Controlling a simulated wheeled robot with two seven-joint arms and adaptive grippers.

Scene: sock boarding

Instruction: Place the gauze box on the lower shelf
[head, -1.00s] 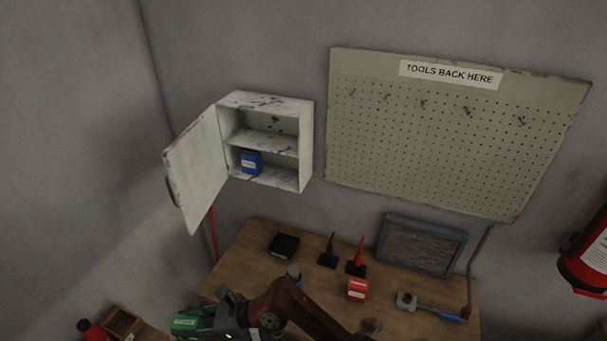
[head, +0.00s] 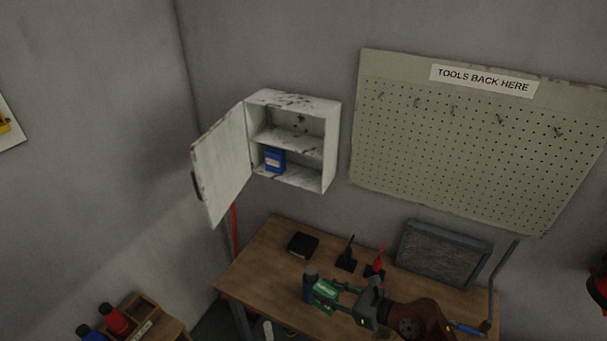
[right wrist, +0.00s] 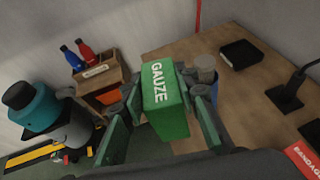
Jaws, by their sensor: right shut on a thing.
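The green gauze box (head: 325,291) is held in my right gripper (head: 338,293) over the workbench. In the right wrist view the gauze box (right wrist: 163,85) sits between the two fingers, its white GAUZE label facing up. The white wall cabinet (head: 332,145) stands with its door (head: 222,165) swung open to the left. Its lower shelf (head: 304,178) carries a blue box (head: 274,160) at the left, with bare room to the right. The upper shelf (head: 285,140) looks empty. My left gripper is not in view.
On the workbench (head: 262,262) are a black tray (head: 303,245), black and red upright tools and a grey framed panel (head: 444,253). A red bandage box (right wrist: 302,158) shows in the right wrist view. A crate with red and blue bottles (head: 116,319) stands lower left.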

